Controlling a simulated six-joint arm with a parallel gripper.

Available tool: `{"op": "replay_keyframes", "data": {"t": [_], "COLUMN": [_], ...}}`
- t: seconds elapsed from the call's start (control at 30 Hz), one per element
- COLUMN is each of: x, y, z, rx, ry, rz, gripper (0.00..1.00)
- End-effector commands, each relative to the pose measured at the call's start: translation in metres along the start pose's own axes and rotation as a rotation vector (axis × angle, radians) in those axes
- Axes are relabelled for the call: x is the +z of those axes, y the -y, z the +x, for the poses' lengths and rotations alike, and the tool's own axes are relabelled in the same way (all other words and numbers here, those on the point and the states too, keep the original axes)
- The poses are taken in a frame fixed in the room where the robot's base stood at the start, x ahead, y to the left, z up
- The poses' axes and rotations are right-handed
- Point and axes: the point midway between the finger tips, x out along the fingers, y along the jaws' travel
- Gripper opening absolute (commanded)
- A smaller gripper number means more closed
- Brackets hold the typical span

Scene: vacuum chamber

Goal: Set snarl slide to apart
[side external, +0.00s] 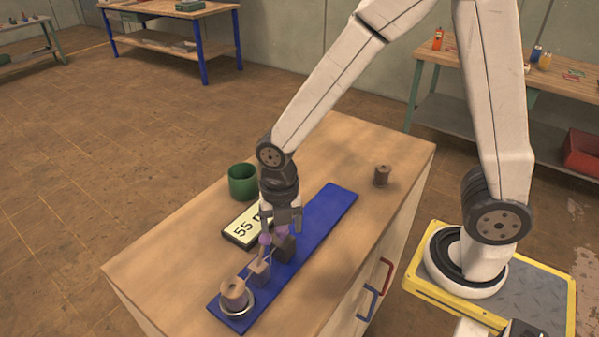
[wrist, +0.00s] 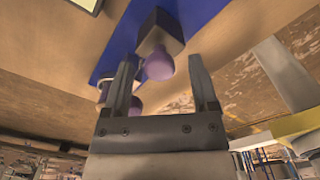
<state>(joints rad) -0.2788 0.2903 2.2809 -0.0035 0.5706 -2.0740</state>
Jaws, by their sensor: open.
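A long blue board (side external: 330,208) lies on the wooden cabinet top. A dark block (side external: 286,250) with a purple knob sits on it, and a smaller brown block (side external: 259,273) stands nearer its front end. My gripper (side external: 281,218) is open, pointing down just above the dark block. In the wrist view the dark block (wrist: 160,32) and its purple knob (wrist: 158,66) appear between my open fingers (wrist: 160,72), with no clear grip. A second purple knob (wrist: 136,106) is partly hidden behind the left finger. Which part is the snarl slide is not clear.
A brown spool (side external: 234,292) stands in a pale ring at the board's front end. Another spool (side external: 382,175) stands at the back right. The right-hand cabinet top is mostly clear.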

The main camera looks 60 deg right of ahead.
Motion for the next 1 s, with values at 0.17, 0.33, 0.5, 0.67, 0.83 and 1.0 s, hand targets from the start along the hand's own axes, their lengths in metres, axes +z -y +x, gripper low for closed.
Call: {"op": "replay_keyframes", "data": {"t": [0.17, 0.33, 0.5, 0.67, 0.83, 1.0], "x": [0.0000, 0.0001, 0.0000, 0.0000, 0.0000, 0.0000], "y": [0.0000, -0.0001, -0.0001, -0.0001, -0.0001, -0.0001], "z": [0.0014, 0.0013, 0.0012, 0.0011, 0.0010, 0.0009], "rx": [0.001, 0.001, 0.001, 0.000, 0.000, 0.000], "ry": [0.001, 0.000, 0.000, 0.000, 0.000, 0.000], "rz": [0.000, 0.000, 0.000, 0.000, 0.000, 0.000], "gripper": [0.76, 0.63, 0.09, 0.00, 0.00, 0.00]}}
